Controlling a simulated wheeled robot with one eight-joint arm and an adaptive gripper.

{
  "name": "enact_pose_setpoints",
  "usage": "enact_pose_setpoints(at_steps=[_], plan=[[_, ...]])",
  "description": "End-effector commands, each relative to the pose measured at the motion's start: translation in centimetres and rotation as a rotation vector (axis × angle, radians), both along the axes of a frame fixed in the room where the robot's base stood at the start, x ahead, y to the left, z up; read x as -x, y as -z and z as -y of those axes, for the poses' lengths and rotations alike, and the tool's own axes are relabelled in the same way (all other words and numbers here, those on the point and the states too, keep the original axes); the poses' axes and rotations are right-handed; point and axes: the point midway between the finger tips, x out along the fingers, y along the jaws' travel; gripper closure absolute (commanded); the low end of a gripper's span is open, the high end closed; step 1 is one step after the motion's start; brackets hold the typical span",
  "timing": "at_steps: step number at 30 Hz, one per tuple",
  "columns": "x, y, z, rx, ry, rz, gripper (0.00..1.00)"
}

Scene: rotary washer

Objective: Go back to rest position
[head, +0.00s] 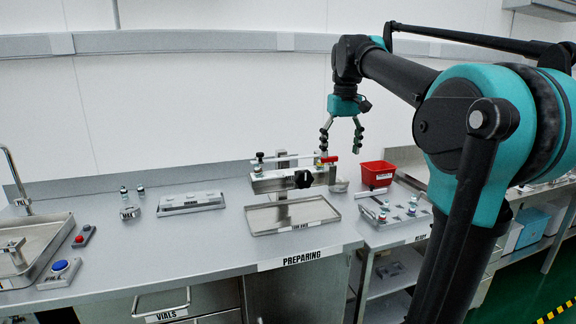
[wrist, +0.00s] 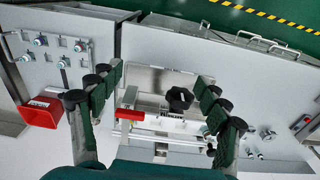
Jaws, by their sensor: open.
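My gripper (head: 341,138) hangs open and empty above the bench, over the right end of the rotary washer. The washer (head: 290,182) is a metal unit with a black star knob and a red-tipped handle, standing on the bench behind a shallow tray (head: 256,230). In the wrist view my gripper's fingers (wrist: 152,108) are spread wide on either side of the washer (wrist: 160,128), with nothing between them. The black knob (wrist: 179,98) and red handle (wrist: 130,114) show between the fingers from above, apart from them.
A red bin (head: 377,174) and a rack with several vials (head: 398,211) are on the right side table. At left are a sink (head: 40,245), a blue button (head: 59,266), a red button (head: 80,239) and a grey rack (head: 190,203). The bench front (head: 200,262) is clear.

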Motion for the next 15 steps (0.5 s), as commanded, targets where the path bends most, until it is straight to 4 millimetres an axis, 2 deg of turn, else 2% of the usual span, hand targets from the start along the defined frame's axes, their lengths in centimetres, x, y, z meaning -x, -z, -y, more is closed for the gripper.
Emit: enact_pose_setpoints(at_steps=[5,8,11,15], plan=[[0.5,4.3,0.5,-0.004,0.031,0.033,0.24],[1.1,7.7,0.9,-0.008,0.054,0.060,0.24],[2.4,12.2,1.4,-0.013,0.086,0.094,0.24],[5.4,19.1,2.1,-0.022,0.135,0.149,0.24]])
